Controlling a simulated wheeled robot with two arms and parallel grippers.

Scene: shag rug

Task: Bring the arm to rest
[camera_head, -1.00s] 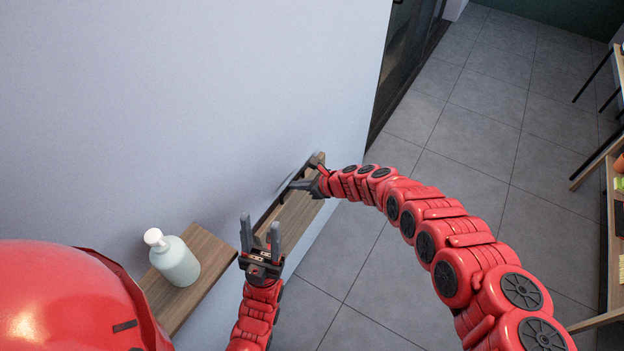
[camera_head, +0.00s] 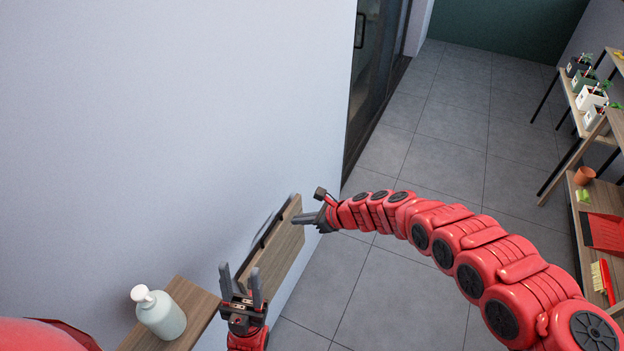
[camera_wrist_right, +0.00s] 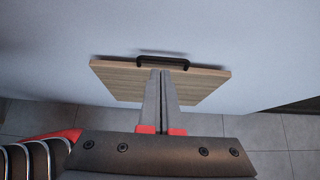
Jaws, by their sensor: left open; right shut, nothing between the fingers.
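My right arm (camera_head: 470,245) reaches in from the lower right and curves toward the wall. Its gripper (camera_head: 300,219) is shut and empty, beside the wooden board (camera_head: 277,255) on the wall. In the right wrist view the shut fingers (camera_wrist_right: 160,80) lie in front of the board (camera_wrist_right: 115,80), which has a black handle (camera_wrist_right: 165,60) at its far edge. I cannot tell from these views whether the fingers touch the board. My left gripper (camera_head: 241,287) is open and empty, pointing up at the bottom left of the head view.
A wooden shelf (camera_head: 192,300) with a white pump bottle (camera_head: 160,314) is at lower left, close to my left gripper. On the right stand shelves with plant pots (camera_head: 590,97), a terracotta pot (camera_head: 584,176) and a red sheet (camera_head: 603,232). The tiled floor (camera_head: 465,110) between is clear.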

